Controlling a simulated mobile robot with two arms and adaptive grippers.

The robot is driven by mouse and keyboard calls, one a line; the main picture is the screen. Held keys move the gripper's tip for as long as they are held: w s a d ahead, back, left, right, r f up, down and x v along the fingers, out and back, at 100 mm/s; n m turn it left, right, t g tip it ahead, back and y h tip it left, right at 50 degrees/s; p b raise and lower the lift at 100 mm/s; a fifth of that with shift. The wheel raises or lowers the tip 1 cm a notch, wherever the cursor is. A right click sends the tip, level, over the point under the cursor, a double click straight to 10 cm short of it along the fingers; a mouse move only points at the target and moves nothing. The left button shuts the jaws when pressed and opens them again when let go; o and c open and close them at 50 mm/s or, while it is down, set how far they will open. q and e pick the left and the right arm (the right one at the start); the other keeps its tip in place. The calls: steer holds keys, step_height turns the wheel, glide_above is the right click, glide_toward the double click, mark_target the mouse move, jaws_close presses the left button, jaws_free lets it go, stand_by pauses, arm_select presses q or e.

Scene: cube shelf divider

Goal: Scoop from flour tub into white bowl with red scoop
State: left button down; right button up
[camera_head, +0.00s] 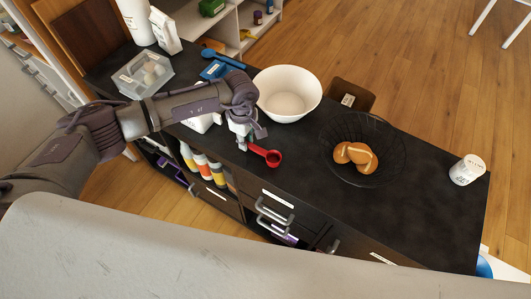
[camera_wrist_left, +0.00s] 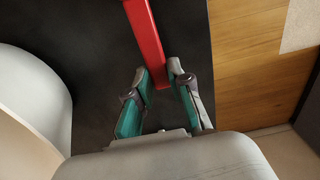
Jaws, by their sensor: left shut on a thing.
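My left gripper (camera_head: 245,136) is shut on the handle of the red scoop (camera_head: 273,158). In the left wrist view the fingers (camera_wrist_left: 158,76) close around the end of the red handle (camera_wrist_left: 146,40). The white bowl (camera_head: 291,103) stands open behind and right of the gripper. A white container (camera_head: 199,123) sits under my left forearm, mostly hidden; I cannot tell if it is the flour tub. My right gripper is out of view.
A clear tub (camera_head: 146,76), blue utensils (camera_head: 214,69) and white containers (camera_head: 137,22) are left. The counter (camera_head: 300,200) is clear in front of the basket.

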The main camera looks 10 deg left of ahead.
arm_select(q)
steer(key=shift+r+p, duration=1.25)
steer(key=shift+r, duration=1.15)
steer(key=shift+r, duration=0.4)
steer(key=s+a+r+m, duration=0.4)
steer(key=s+r+m, duration=1)
steer(key=r, duration=0.3)
steer(key=shift+f, duration=0.1)
steer(key=shift+w, duration=0.15)
